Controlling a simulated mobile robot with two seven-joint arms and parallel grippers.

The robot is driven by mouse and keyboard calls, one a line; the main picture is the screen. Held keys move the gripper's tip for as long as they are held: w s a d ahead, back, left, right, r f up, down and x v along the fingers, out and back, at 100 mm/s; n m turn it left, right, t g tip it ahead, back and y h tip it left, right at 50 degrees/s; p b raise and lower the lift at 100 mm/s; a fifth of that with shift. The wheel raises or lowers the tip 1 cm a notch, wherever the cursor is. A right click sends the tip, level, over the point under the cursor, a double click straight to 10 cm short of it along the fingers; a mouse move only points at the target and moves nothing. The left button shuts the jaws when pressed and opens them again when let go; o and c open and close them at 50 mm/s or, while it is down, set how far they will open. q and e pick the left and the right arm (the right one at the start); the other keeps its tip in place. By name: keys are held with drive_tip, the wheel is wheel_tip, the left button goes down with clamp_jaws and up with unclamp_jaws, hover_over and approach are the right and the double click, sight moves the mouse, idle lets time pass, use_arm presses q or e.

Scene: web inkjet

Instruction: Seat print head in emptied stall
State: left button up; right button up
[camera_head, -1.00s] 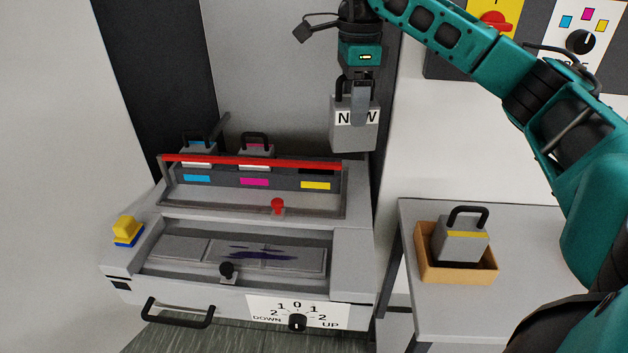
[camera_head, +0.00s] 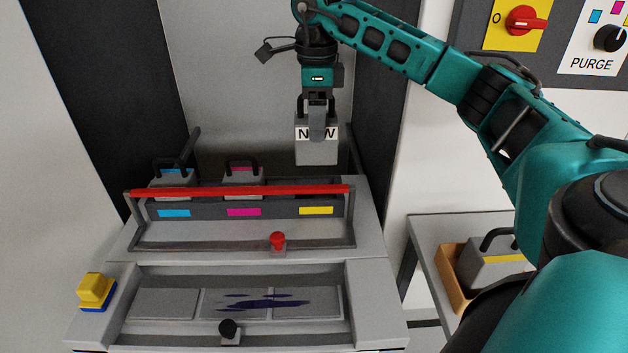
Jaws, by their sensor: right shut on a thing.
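The grey print head marked NEW (camera_head: 317,152) hangs upright by its black handle from my right gripper (camera_head: 317,115), which is shut on it. It is in the air above the right part of the carriage, over the stall with the yellow label (camera_head: 316,210). That stall shows dark and holds no head that I can see. The cyan-label stall (camera_head: 174,213) holds a head with a cyan mark (camera_head: 171,185). The magenta-label stall (camera_head: 244,212) holds a head with a magenta mark (camera_head: 243,180). My left gripper is not in view.
A red bar (camera_head: 240,191) runs across the front of the stalls. A red knob (camera_head: 278,240) stands before them. Another grey head with a yellow stripe (camera_head: 492,262) sits in a tan box (camera_head: 453,278) on the right table. A yellow and blue block (camera_head: 96,290) stands at left.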

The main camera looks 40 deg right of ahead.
sight(316, 157)
wheel_tip(316, 157, down, 8)
drive_tip(key=shift+r+b, duration=0.15)
drive_tip(key=shift+b, duration=0.25)
drive_tip(key=shift+f, duration=0.5)
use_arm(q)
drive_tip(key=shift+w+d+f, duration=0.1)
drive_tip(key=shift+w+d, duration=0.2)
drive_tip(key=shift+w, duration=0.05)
use_arm(e)
drive_tip(key=shift+f, duration=1.9)
drive_tip(key=shift+f+b, duration=0.2)
drive_tip(key=shift+b, duration=0.1)
drive_tip(key=o, duration=1)
